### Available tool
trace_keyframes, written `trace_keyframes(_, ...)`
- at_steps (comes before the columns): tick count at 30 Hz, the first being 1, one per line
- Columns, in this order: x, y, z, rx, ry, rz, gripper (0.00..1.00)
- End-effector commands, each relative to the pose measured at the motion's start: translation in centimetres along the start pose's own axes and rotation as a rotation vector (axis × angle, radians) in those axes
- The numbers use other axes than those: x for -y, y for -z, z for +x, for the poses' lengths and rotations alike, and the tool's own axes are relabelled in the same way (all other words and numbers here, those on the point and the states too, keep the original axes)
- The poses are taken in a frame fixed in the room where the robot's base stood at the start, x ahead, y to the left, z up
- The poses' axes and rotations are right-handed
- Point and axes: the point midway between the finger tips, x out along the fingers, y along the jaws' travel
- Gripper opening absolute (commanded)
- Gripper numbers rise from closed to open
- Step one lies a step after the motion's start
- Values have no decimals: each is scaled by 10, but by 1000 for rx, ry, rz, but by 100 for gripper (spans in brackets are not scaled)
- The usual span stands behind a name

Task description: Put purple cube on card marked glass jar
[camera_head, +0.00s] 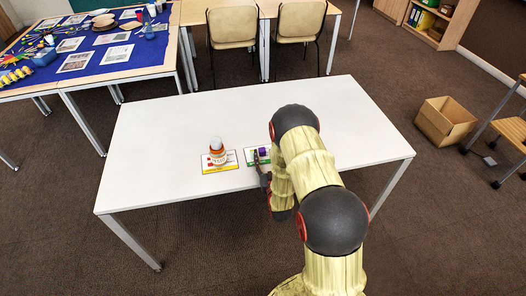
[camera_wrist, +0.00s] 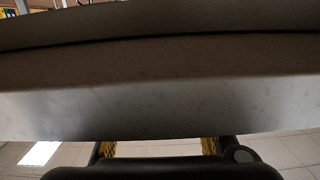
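A small purple cube (camera_head: 264,151) shows at the green-edged card (camera_head: 249,154) on the white table in the head view. I cannot tell whether it rests on the card or just beyond it. A yellow-edged card (camera_head: 228,164) lies to its left, with a white jar with orange bands (camera_head: 217,157) standing on it. The print on the cards is too small to read. My gripper (camera_head: 262,167) is just on the near side of the cube, partly hidden by my arm. In the wrist view, my gripper's yellow pads (camera_wrist: 158,147) are wide apart with no cube visible between them.
The white table (camera_head: 160,130) is clear to the left and at the back. A blue-covered display table (camera_head: 95,58) stands at back left, two chairs (camera_head: 232,27) behind, and a cardboard box (camera_head: 445,122) on the floor at right. A blurred grey band (camera_wrist: 160,100) fills much of the wrist view.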

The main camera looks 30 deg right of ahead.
Motion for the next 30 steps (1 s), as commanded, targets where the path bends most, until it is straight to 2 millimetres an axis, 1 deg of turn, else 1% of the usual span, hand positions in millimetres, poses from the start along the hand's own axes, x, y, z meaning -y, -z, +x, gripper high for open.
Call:
trace_keyframes(1, 0, 2, -12, 3, 0, 0, 40)
trace_keyframes(3, 0, 2, -27, 3, 0, 0, 40)
trace_keyframes(9, 0, 1, -65, 3, 0, 0, 40)
trace_keyframes(12, 0, 1, -78, 1, 0, 0, 40)
trace_keyframes(16, 0, 2, -87, 0, 0, 0, 40)
trace_keyframes(18, 1, 4, -86, 4, 2, 0, 40)
trace_keyframes(20, 4, 10, -80, 15, 7, -2, 40)
trace_keyframes(23, 12, 30, -60, 58, 20, -6, 40)
trace_keyframes(24, 18, 41, -49, 85, 28, -8, 40)
trace_keyframes(26, 27, 62, -36, 133, 41, -13, 40)
trace_keyframes(27, 34, 76, -30, 168, 50, -16, 40)
trace_keyframes(29, 44, 98, -24, 222, 63, -22, 40)
trace_keyframes(30, 50, 112, -22, 257, 71, -26, 40)
